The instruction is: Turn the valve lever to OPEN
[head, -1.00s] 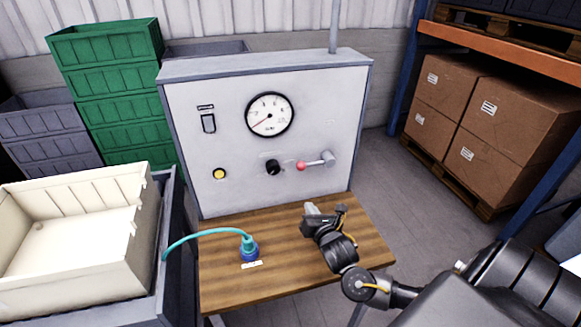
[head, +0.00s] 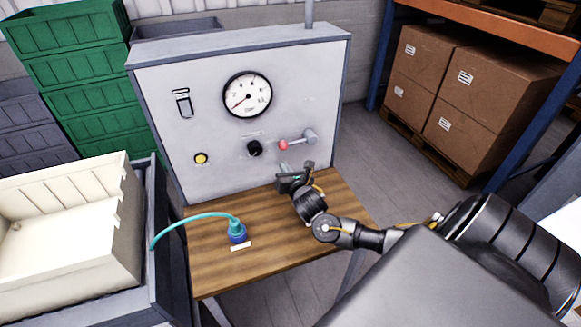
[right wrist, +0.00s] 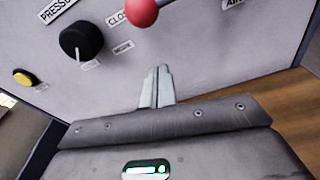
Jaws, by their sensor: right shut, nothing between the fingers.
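The valve lever (head: 297,140) is on the right of the grey panel, with a red ball at its left end and a grey pivot at its right. It lies nearly level. In the right wrist view the red ball (right wrist: 142,11) is at the top edge, beside a partly hidden label that starts "CLO". My right gripper (head: 286,168) is shut and empty, just below the red ball and in front of the panel, apart from the lever. Its closed fingers (right wrist: 157,88) point toward the panel in the right wrist view. My left gripper is not in view.
The panel (head: 215,135) also carries a gauge (head: 247,95), a black knob (head: 254,148), a yellow button (head: 200,158) and a switch (head: 183,105). A blue connector (head: 237,233) with a teal hose stands on the wooden bench (head: 275,255). A cream crate (head: 65,225) is at left.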

